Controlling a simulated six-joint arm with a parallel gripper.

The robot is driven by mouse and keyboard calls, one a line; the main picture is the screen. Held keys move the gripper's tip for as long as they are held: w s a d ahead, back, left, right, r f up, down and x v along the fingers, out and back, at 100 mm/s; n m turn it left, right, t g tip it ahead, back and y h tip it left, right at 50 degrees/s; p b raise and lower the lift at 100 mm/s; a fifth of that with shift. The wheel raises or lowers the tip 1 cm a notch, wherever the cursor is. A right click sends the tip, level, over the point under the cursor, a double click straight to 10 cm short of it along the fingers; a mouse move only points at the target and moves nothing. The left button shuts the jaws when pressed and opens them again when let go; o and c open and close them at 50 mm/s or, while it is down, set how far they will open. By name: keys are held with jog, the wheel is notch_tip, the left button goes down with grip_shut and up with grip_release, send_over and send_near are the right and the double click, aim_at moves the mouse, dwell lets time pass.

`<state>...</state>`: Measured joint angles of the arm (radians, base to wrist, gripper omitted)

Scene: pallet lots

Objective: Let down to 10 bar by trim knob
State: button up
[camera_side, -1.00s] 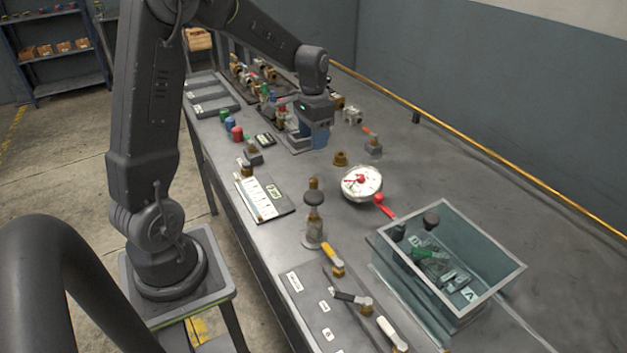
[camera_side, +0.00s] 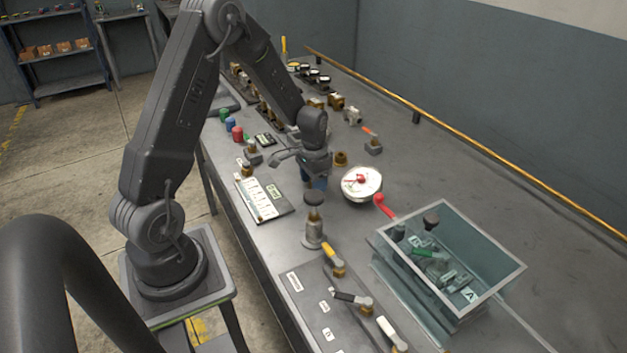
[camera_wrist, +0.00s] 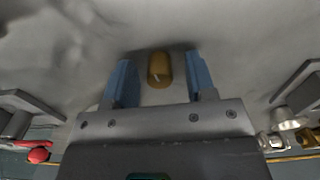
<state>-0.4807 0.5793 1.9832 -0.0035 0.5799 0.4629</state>
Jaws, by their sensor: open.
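My gripper (camera_side: 315,184) points down over the middle of the bench with its blue fingers apart. A round white gauge (camera_side: 356,190) with a red centre is right of the gripper. Its reading is too small to tell.
A red-knobbed lever (camera_side: 384,206) is beside the gauge. A glass-walled bin (camera_side: 490,290) with loose parts stands at the front right. Several handled valves (camera_side: 351,298) line the front panel. A white chart (camera_side: 256,198) is on the left. The right rear bench is bare.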

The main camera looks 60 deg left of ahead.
jog(key=shift+c, duration=0.5)
jog(key=c, duration=0.8)
jog(key=shift+m, duration=1.1)
jog(key=shift+c, duration=0.2)
jog(key=o, duration=0.9)
jog(key=shift+o, duration=0.2)
notch_tip(320, 180, up, 14)
